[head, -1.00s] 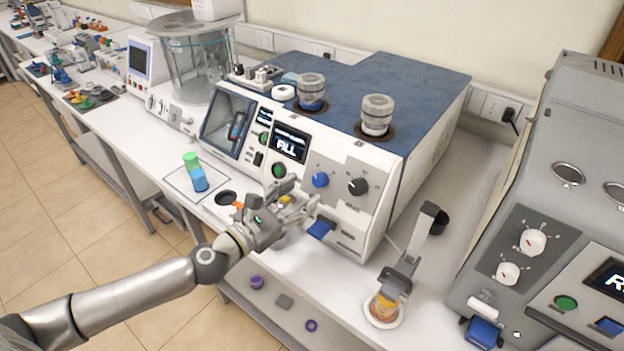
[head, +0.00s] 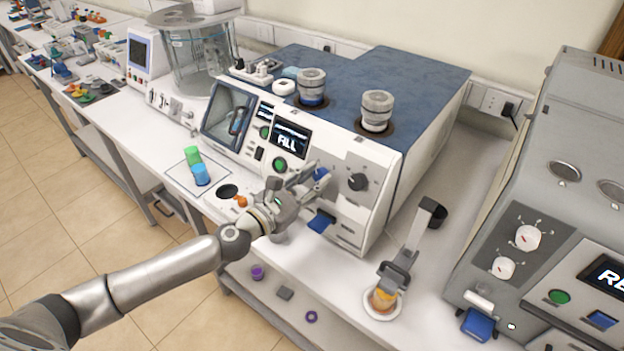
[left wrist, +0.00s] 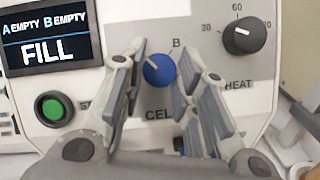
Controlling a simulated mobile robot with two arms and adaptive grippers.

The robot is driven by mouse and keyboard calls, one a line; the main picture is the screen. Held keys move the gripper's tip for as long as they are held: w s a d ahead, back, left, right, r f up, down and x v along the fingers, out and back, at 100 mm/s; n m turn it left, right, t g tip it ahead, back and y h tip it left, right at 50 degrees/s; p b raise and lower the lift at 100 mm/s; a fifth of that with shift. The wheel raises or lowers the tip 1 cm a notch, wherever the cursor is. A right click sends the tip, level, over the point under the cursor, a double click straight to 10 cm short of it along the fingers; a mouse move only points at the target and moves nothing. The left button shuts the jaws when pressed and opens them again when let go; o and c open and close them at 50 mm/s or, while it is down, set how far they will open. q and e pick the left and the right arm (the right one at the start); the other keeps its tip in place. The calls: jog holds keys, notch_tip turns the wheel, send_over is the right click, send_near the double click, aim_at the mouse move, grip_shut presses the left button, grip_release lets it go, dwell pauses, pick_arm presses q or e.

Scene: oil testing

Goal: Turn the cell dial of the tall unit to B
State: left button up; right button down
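The tall unit (head: 375,165) is the white box with a blue top and a lit screen (head: 290,138) reading "FILL". Its blue cell dial (head: 321,174) is partly covered by my left gripper (head: 313,178) in the head view. In the left wrist view the dial (left wrist: 160,71) shows between the two fingers of my left gripper (left wrist: 158,82), which are apart, one on each side. The dial's white mark points up and left, and the letter B stands above and right of it. I see gaps beside the dial; any contact is unclear. My right gripper is out of view.
A black heat knob (left wrist: 243,36) sits right of the dial, and a green button (left wrist: 53,108) to its left. A stand with an amber cup (head: 383,299) is on the bench to the right. A grey unit (head: 540,190) stands beyond it.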

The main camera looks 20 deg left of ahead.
pick_arm(q)
jog(key=shift+c, duration=1.4)
jog(key=shift+m, duration=0.3)
jog(key=shift+a+m+g, duration=0.15)
jog(key=shift+m+g, duration=0.15)
jog(key=shift+m, duration=0.4)
jog(key=m+h, duration=0.1)
jog(key=m, duration=0.1)
jog(key=m+g+h+p, duration=0.1)
jog(key=m, duration=0.1)
jog(key=shift+w+r+g, duration=0.1)
jog(key=shift+g, duration=0.2)
jog(key=m+g, duration=0.1)
jog(key=m, duration=0.2)
jog(key=m+g+h, duration=0.1)
jog(key=m+g, duration=0.1)
jog(key=m, duration=0.2)
jog(key=shift+w+a+r+m+b, duration=0.1)
jog(key=shift+a+m+b, duration=0.05)
jog(key=shift+m+b, duration=0.2)
jog(key=shift+r+m+g, duration=0.15)
jog(key=shift+m+g, duration=0.45)
jog(key=shift+m, duration=0.65)
jog(key=shift+m+g+y+p, duration=0.3)
jog(key=shift+m+g, duration=0.2)
jog(key=shift+m, duration=0.6)
